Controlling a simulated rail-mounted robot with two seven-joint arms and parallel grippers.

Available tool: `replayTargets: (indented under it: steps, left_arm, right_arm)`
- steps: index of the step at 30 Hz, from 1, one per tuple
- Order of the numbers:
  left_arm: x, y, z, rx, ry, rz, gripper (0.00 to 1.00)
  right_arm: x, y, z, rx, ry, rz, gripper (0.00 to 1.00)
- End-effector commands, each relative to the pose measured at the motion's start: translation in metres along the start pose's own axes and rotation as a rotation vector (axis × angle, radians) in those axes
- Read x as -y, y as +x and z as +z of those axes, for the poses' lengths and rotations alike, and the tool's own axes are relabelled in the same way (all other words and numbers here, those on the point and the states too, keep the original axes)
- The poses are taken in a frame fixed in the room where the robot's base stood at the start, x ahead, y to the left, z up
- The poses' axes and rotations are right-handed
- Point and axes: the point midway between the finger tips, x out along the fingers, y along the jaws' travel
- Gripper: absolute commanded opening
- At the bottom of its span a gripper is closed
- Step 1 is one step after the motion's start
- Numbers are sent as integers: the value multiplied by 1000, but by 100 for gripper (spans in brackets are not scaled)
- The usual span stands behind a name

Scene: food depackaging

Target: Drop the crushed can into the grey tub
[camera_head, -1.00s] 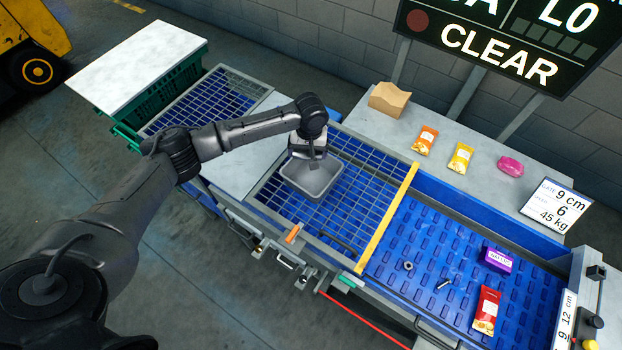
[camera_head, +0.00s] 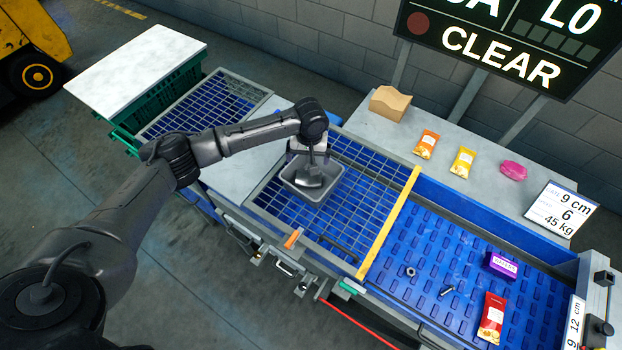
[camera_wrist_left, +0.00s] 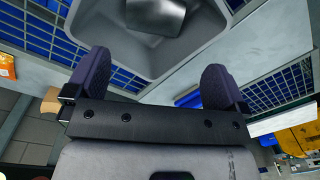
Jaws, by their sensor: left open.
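The grey tub (camera_head: 317,193) stands on the blue grid in the middle of the head view. Its rim and inner wall also show in the left wrist view (camera_wrist_left: 200,60). The crushed can (camera_head: 309,181) is a dark grey metal piece inside the tub, below my left gripper. It shows as a shiny piece at the top of the left wrist view (camera_wrist_left: 156,14). My left gripper (camera_head: 311,163) is above the tub, and in the wrist view its two fingers (camera_wrist_left: 155,85) are wide apart with nothing between them. My right gripper is not in view.
An orange packet (camera_head: 426,144), a yellow packet (camera_head: 463,161) and a pink item (camera_head: 513,170) lie on the back ledge beside a cardboard box (camera_head: 389,103). A purple box (camera_head: 500,264) and a red packet (camera_head: 491,318) lie on the blue belt. A yellow bar (camera_head: 388,224) borders the grid.

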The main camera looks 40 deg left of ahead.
Motion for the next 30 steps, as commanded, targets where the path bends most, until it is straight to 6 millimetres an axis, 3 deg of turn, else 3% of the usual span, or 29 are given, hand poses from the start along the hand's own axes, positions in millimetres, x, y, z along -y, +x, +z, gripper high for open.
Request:
replayTargets:
  steps: [18, 24, 30]
  left_arm:
    - [0, -108, -1, -3, -1, 2, 100]
    - [0, -127, 0, -1, 0, 1, 100]
    - [0, -132, 0, -1, 0, 1, 100]
  right_arm:
    - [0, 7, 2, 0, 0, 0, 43]
    - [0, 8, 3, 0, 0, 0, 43]
    - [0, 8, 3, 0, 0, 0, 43]
